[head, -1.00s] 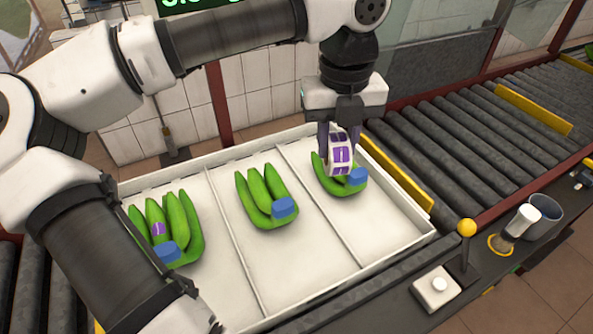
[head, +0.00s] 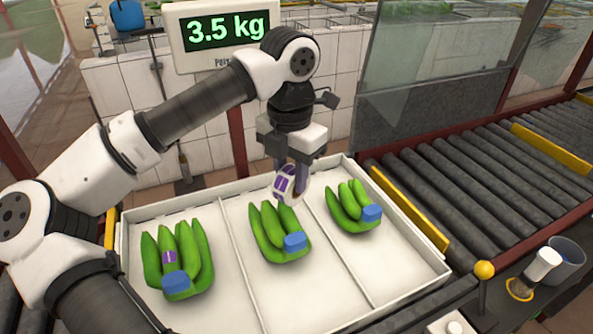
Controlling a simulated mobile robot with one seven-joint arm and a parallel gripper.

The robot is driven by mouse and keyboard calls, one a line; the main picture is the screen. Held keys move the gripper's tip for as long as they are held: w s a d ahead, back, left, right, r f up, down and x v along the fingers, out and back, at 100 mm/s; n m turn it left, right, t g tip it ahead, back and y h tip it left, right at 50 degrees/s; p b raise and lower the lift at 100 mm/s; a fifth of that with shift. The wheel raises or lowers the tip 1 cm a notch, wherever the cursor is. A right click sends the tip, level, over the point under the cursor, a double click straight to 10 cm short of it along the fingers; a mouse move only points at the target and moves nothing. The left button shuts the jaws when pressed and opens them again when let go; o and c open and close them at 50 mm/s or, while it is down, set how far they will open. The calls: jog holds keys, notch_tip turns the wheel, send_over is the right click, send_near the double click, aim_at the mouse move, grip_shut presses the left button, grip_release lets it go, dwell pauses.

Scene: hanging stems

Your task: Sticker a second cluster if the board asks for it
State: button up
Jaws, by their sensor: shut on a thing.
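My gripper (head: 292,172) is shut on a white roll with purple stickers (head: 286,189). It holds the roll just above the far end of the middle green banana cluster (head: 270,228); I cannot tell whether they touch. The left cluster (head: 198,255) bears a purple sticker (head: 169,257). No sticker shows on the visible parts of the middle cluster or the right cluster (head: 345,206). Each cluster has a blue crown end. The board (head: 222,38) reads 3.5 kg in green.
The clusters lie one per compartment in a white divided tray (head: 222,324). A roller conveyor (head: 470,195) with yellow guides runs at the right. A yellow-knobbed lever (head: 484,270), a white-topped brush-like tool (head: 540,265) and a grey cup (head: 568,258) stand front right.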

aim_at(291, 197)
jog(key=shift+f+b, duration=1.4)
jog(key=shift+f, duration=1.15)
jog(key=shift+f+b, duration=0.25)
jog(key=shift+b, duration=0.2)
dwell(0.7)
jog(key=shift+r+p, duration=2.65)
jog(key=shift+r, duration=1.95)
